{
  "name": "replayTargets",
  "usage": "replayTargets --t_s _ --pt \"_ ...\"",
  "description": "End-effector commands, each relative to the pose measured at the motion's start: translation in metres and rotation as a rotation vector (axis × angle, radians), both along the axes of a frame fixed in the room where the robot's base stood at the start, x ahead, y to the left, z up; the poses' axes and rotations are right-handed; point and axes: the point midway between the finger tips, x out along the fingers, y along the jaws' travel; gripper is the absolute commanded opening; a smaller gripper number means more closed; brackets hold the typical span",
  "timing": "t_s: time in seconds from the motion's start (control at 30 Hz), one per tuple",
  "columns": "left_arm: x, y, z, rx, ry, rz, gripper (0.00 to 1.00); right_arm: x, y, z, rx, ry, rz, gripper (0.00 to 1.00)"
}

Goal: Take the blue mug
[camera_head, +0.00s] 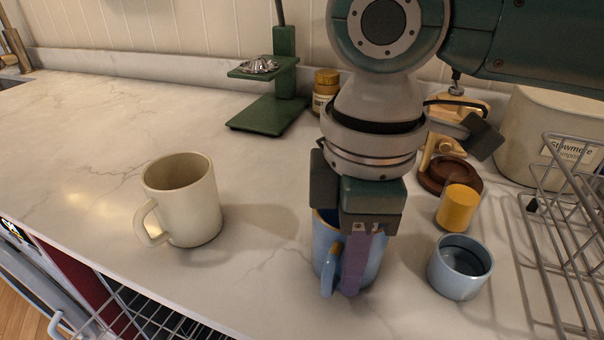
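The blue mug (325,247) stands upright on the marble counter, with its handle toward the front edge. My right gripper (352,262) comes down over it from above. One purple-grey finger reaches down the near side of the mug, beside the handle. The other finger is hidden behind the gripper body or the mug. I cannot tell whether the fingers press on the mug wall. My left gripper is out of view.
A cream mug (190,205) stands to the left. A light blue cup (460,267), a yellow cup (458,208) and a wire rack (565,235) are to the right. A green stand (272,100) and a jar (325,90) are behind. The counter's left is clear.

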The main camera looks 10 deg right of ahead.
Motion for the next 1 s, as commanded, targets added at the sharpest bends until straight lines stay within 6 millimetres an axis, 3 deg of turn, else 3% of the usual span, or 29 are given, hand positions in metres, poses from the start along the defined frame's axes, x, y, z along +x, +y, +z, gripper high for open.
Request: replayTargets --t_s 0.2,1.0 --pt "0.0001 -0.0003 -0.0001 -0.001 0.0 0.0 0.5 0.0 0.0 0.0002 0.0 0.0 0.0 0.0" --pt "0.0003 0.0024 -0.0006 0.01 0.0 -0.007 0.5 -0.0014 0.0 -0.0015 -0.001 0.004 0.001 0.0"
